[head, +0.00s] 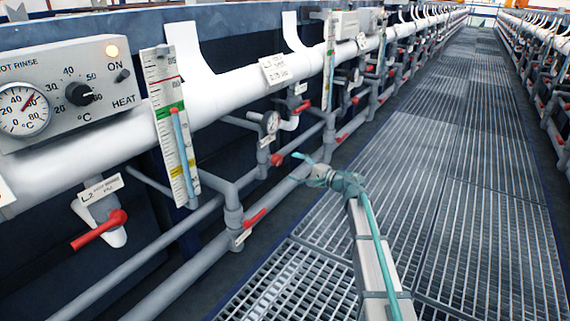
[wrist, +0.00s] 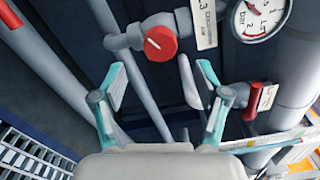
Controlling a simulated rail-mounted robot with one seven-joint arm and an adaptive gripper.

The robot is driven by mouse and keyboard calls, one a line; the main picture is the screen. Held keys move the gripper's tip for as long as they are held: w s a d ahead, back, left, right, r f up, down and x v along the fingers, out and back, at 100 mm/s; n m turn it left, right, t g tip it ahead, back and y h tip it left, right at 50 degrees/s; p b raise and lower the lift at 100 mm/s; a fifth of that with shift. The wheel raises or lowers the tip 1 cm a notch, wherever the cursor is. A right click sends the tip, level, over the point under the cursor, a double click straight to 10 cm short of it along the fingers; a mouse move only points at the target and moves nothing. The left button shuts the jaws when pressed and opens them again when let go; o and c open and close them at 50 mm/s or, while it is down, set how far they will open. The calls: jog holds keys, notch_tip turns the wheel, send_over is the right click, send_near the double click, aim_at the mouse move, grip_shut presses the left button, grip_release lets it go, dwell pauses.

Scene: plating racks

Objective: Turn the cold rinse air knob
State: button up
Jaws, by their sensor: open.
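A round red knob (wrist: 160,43) with a white pointer line sits on a grey pipe fitting in the wrist view. Beside it is a white label (wrist: 205,22) that seems to read "3 COLD", partly cut off. My gripper (wrist: 164,85) is open and empty, its teal-tipped fingers spread wide. The knob shows ahead of the gap between the fingers, apart from both. In the head view my gripper (head: 322,174) is over the walkway edge, just right of a small red knob (head: 277,160) below a gauge; this looks like the same knob.
A bar gauge (wrist: 262,14) and a red lever (wrist: 259,100) lie right of the knob in the wrist view. Grey pipes run close around it. In the head view, red-handled valves (head: 100,230) line the pipes at left, and the grated walkway (head: 440,170) is clear.

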jog(key=v, duration=0.3)
jog(key=shift+d, duration=0.15)
